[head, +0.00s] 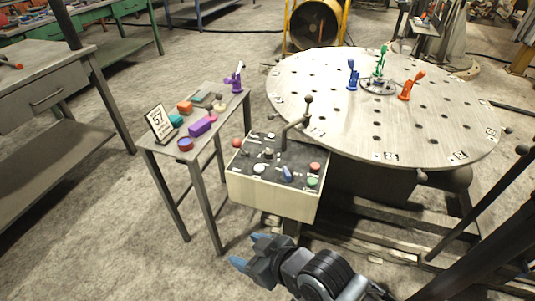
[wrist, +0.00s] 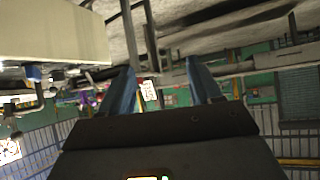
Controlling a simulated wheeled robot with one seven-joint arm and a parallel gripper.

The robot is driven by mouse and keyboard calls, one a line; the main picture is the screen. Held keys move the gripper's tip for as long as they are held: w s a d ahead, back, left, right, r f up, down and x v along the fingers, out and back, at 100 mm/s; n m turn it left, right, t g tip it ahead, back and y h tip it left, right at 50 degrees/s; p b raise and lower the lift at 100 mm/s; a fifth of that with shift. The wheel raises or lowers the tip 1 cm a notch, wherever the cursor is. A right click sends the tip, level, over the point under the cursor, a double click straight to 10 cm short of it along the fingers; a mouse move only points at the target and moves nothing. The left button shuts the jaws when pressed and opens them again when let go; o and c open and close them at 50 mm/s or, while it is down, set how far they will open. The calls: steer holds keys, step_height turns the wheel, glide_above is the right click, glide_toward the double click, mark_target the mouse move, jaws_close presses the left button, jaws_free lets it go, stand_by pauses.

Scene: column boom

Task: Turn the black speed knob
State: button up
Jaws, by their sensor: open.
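A cream control box (head: 268,195) with a dark sloped top stands in the middle of the head view. Its top carries several small controls. A small dark knob (head: 268,153) sits near the middle of the panel; I cannot read its label, so I cannot be sure it is the speed knob. My gripper (head: 250,251) is below and in front of the box, apart from it, with its blue fingers spread and empty. In the wrist view my gripper (wrist: 162,85) is open, and the box (wrist: 50,32) shows upside down at the upper left.
A tall lever (head: 305,112) with a dark ball rises from the box's back. A white button (head: 260,168), a blue switch (head: 287,173), red (head: 315,166) and green (head: 312,182) buttons crowd its front. A small side table (head: 222,112) stands left; a large round perforated table (head: 340,110) is behind right.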

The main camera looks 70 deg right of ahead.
steer(key=w+d+f+g+b, duration=0.15)
steer(key=w+d+f, duration=0.25)
steer(key=w+d, duration=0.4)
steer(key=w+d+r+g+b, duration=0.1)
steer(key=d, duration=0.6)
steer(key=w+d+r+g+b, duration=0.1)
steer(key=d, duration=0.6)
steer(key=w+d+r+g, duration=0.1)
steer(key=d, duration=0.6)
steer(key=shift+d+y+b, duration=0.2)
steer(key=shift+y+b, duration=0.2)
steer(key=g, duration=0.2)
glide_toward(269, 151)
steer(key=f, duration=0.1)
steer(key=shift+t, duration=0.25)
steer(key=shift+b+x, duration=0.65)
steer(key=shift+x, duration=3.2)
steer(key=shift+d, duration=0.1)
steer(key=shift+c, duration=0.2)
steer(key=c, duration=1)
